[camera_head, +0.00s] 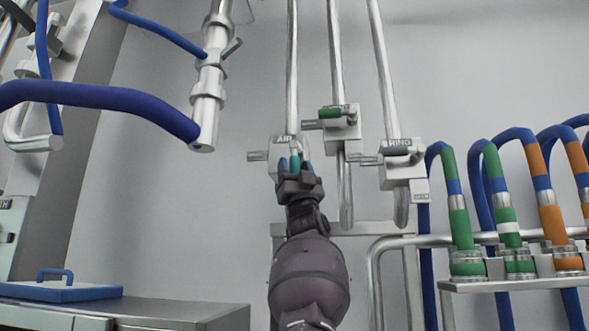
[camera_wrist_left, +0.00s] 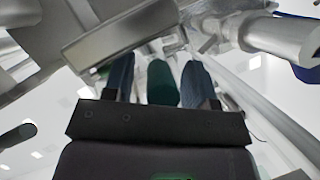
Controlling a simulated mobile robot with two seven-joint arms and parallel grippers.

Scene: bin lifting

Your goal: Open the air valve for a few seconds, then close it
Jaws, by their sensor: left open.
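The air valve (camera_head: 287,143) is a pale block labelled AIR on a vertical pipe, in the middle of the head view. Its teal-green handle (camera_head: 294,161) points down toward my left gripper (camera_head: 296,168). The gripper reaches up from below, with one blue finger on each side of the handle. In the left wrist view the green handle (camera_wrist_left: 162,83) stands between the two blue fingers (camera_wrist_left: 160,80), with narrow gaps. The gripper is open around the handle. Its jaws hide part of the valve's underside. My right gripper is not in view.
A hose rack (camera_head: 520,284) stands at the right. A blue hose and hanging pipe (camera_head: 207,105) are at the upper left, above a steel counter (camera_head: 180,312).

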